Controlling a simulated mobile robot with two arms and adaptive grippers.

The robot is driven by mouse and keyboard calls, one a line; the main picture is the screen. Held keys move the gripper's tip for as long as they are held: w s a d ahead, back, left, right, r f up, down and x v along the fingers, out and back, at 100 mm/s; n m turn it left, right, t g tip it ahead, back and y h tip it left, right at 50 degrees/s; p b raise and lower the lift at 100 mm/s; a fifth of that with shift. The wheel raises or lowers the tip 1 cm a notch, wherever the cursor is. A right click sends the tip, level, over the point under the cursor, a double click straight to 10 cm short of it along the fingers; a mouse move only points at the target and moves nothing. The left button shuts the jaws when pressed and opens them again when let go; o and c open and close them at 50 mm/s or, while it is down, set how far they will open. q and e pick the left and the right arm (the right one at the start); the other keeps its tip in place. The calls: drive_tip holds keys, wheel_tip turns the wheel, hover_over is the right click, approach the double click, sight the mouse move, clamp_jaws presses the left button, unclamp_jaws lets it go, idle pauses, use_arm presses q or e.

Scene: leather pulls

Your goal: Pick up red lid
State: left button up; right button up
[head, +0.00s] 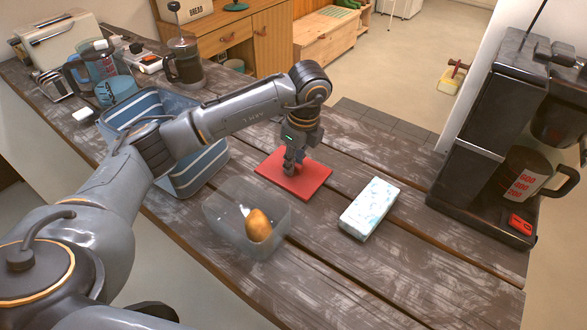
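The gripper hides a small part of the lid. My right gripper does not show.
A clear container (222,222) with a brown, rounded item (258,226) stands in front of the lid. A white-blue block (369,208) lies to the right. A blue striped basket (205,166) is behind my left arm. A black coffee machine (470,150) stands at the right.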

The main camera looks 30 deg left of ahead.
use_arm(q)
clamp_jaws()
